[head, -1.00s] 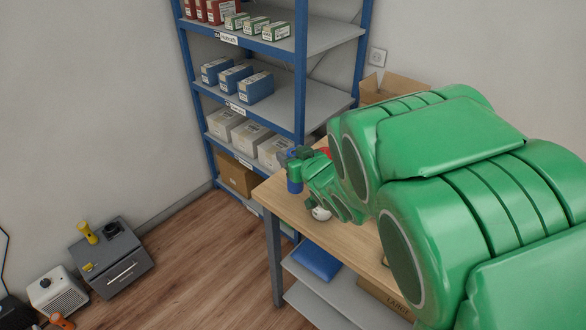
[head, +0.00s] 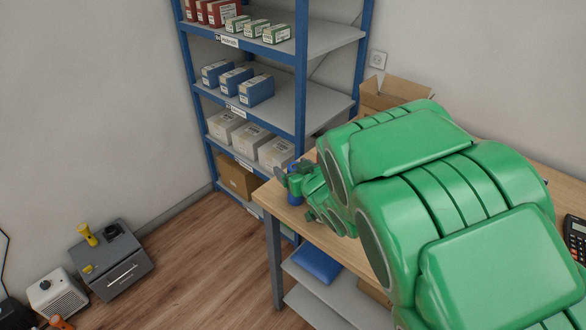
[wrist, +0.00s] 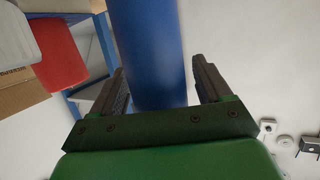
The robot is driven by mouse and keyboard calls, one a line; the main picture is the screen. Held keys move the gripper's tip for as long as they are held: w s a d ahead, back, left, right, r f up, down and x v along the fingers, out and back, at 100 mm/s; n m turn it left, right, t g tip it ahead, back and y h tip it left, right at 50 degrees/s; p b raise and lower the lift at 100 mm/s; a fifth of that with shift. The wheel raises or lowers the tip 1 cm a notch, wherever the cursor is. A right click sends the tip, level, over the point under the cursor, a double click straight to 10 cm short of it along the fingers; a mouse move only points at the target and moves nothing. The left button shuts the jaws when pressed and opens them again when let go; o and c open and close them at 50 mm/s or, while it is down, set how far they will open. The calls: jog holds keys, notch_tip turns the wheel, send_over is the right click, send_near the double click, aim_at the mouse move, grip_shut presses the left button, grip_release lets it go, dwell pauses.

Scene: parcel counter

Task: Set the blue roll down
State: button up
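The blue roll (head: 295,199) is at the far left corner of the wooden bench (head: 269,196), appearing upright with its lower end at the top. Contact with the bench is hard to make out. In the wrist view the blue roll (wrist: 155,50) fills the space between the two dark fingers of my gripper (wrist: 160,85). A narrow light gap shows between the roll and the right finger; the left finger is close to it. My gripper (head: 292,174) looks open around the roll. My green arm covers much of the bench in the head view.
A blue shelf rack (head: 301,80) with boxes stands behind the bench. An open cardboard box (head: 390,92) is at the back. A calculator (head: 575,238) lies at the right. A blue packet (head: 317,264) is on the lower shelf.

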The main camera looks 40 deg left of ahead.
jog(key=shift+r, duration=0.15)
jog(key=v, duration=0.7)
jog(key=shift+d, duration=0.2)
dwell(0.4)
jog(key=shift+r, duration=0.15)
